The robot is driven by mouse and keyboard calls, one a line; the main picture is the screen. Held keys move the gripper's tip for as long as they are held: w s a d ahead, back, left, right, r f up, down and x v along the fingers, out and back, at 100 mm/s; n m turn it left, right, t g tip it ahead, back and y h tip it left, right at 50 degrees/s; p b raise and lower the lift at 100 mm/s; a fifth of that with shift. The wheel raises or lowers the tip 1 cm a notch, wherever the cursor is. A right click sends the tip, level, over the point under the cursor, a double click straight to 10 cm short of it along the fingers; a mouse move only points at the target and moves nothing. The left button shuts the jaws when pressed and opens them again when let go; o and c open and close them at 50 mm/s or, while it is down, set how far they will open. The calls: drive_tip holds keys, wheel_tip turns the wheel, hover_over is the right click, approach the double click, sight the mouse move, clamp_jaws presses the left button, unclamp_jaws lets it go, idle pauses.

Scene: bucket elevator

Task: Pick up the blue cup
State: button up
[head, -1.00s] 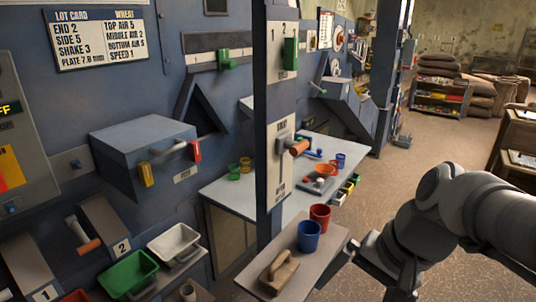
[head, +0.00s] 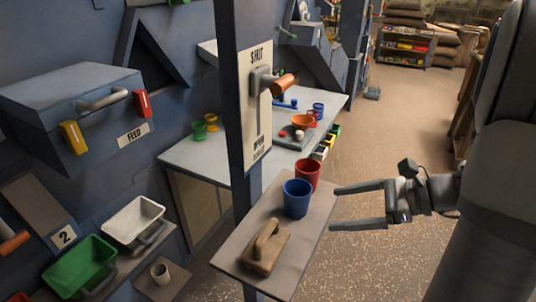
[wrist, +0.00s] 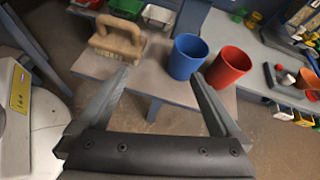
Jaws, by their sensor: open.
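The blue cup (head: 296,199) stands upright on a small grey shelf (head: 237,240) fixed by the post. A red cup (head: 308,173) stands right behind it, close beside it. My gripper (head: 334,207) is open and empty, to the right of the blue cup with its fingers pointing at the cups. In the wrist view the blue cup (wrist: 186,56) is ahead of and between the spread fingers, apart from them. The red cup (wrist: 229,68) is to its right, beyond the right fingertip.
A wooden-handled brush (head: 265,248) lies on the same shelf, in front of the blue cup. The post (head: 245,120) with a lever rises beside the shelf. A light bench (head: 195,160) with small cups and bowls is behind. Open floor lies to the right.

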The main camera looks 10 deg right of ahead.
sight(307, 206)
drive_tip(key=w+d+f+m+t, duration=0.2)
drive_tip(key=d+f+m, duration=0.1)
drive_tip(key=b+x, duration=0.3)
drive_tip(key=x, duration=0.7)
drive_tip(key=shift+w+a, duration=0.1)
drive_tip(key=shift+a, duration=0.1)
drive_tip(key=x, duration=0.2)
drive_tip(key=b+x, duration=0.1)
drive_tip(key=x, duration=0.1)
drive_tip(key=r+b+x, duration=0.1)
drive_tip(key=x, duration=0.1)
drive_tip(key=shift+w+a, duration=0.1)
drive_tip(key=shift+w, duration=0.35)
drive_tip(key=c, duration=1.3)
drive_tip(key=shift+o, duration=0.2)
drive_tip(key=shift+r, duration=0.1)
